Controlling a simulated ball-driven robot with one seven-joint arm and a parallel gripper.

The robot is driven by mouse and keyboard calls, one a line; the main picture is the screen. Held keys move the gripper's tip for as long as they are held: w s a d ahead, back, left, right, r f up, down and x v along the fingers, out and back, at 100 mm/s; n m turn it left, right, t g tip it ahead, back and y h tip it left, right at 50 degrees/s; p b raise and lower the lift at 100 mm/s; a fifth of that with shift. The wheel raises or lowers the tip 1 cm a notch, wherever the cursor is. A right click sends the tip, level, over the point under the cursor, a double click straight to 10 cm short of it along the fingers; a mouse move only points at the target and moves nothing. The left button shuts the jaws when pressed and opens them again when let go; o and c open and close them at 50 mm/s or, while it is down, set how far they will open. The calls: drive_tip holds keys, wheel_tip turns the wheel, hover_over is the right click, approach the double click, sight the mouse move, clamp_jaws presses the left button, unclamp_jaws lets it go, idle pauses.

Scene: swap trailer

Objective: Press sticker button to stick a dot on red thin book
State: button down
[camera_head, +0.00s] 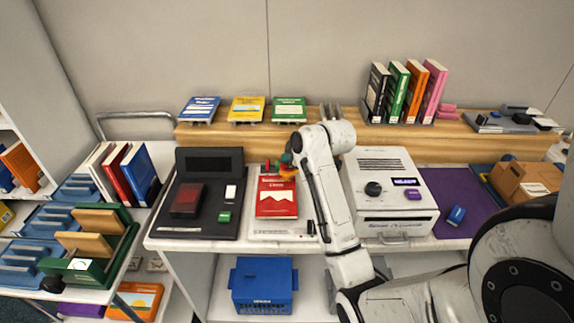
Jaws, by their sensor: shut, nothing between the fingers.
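The red thin book (276,204) lies flat, cover up, on a white device (285,231) on the middle table. My gripper (287,165) is shut and empty at the back edge of the book, reaching in from the right with the wrist bent down. Small orange, green and red parts show around the fingertips; I cannot tell which belong to the gripper or whether it touches anything. A sticker button is not clearly visible there; no dot is discernible on the cover.
A black scanner-like device (201,205) stands left of the book. A white machine (390,193) with a dark knob stands right, behind my arm. Three thin books, including a green one (290,109), stand on the wooden shelf (232,138) behind. A purple mat (453,190) lies right.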

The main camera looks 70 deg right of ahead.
drive_tip(key=shift+f, duration=0.55)
idle(0.5)
drive_tip(key=shift+r, duration=0.1)
drive_tip(key=shift+r+p, duration=0.9)
drive_tip(key=shift+r, duration=0.15)
wheel_tip(320, 180, up, 5)
drive_tip(key=p, duration=0.4)
drive_tip(key=shift+p, duration=0.4)
idle(0.3)
